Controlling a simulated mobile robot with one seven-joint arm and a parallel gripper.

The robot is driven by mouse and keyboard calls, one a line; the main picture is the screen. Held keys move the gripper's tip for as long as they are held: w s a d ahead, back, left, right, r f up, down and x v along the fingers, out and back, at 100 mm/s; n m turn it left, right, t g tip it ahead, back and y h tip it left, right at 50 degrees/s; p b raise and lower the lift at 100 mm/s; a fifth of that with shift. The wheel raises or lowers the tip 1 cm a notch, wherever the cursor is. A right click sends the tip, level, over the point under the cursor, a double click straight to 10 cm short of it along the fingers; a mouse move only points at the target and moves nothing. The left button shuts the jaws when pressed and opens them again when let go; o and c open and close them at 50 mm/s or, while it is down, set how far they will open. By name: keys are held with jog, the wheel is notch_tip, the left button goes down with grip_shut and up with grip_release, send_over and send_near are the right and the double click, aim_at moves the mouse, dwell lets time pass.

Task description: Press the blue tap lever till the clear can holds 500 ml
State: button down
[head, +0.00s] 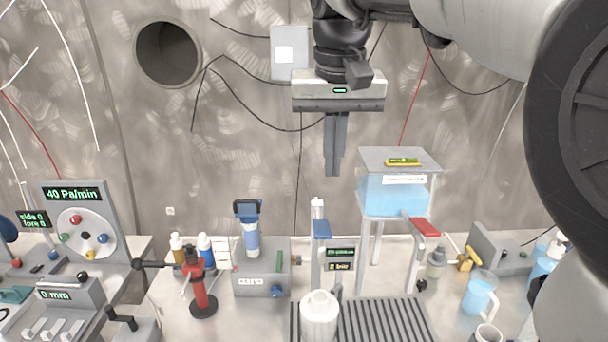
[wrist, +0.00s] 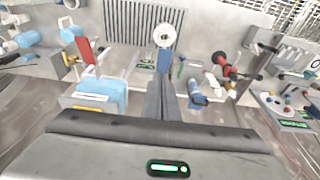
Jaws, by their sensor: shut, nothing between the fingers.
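My gripper (head: 334,173) is shut and empty, pointing down, above and apart from the lever. Its fingers also show in the wrist view (wrist: 160,84).
A stand (head: 400,160) holding a blue water tank is right of my gripper, with a red lever (head: 425,227) below. Small displays (head: 340,253) stand beside the blue lever.

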jog(key=shift+w+a+r, duration=0.15)
jog(key=shift+w+a, duration=0.15)
jog(key=shift+w, duration=0.15)
jog(key=shift+w+a+r, duration=0.15)
jog(key=shift+w+a, duration=0.1)
jog(key=shift+w, duration=0.2)
jog(key=b, duration=0.2)
send_over(322, 231)
jog(key=f, duration=1.2)
jog(key=shift+s+f, duration=0.2)
jog(key=shift+s, duration=0.05)
jog(key=shift+s+f, duration=0.2)
jog(key=shift+f, duration=0.45)
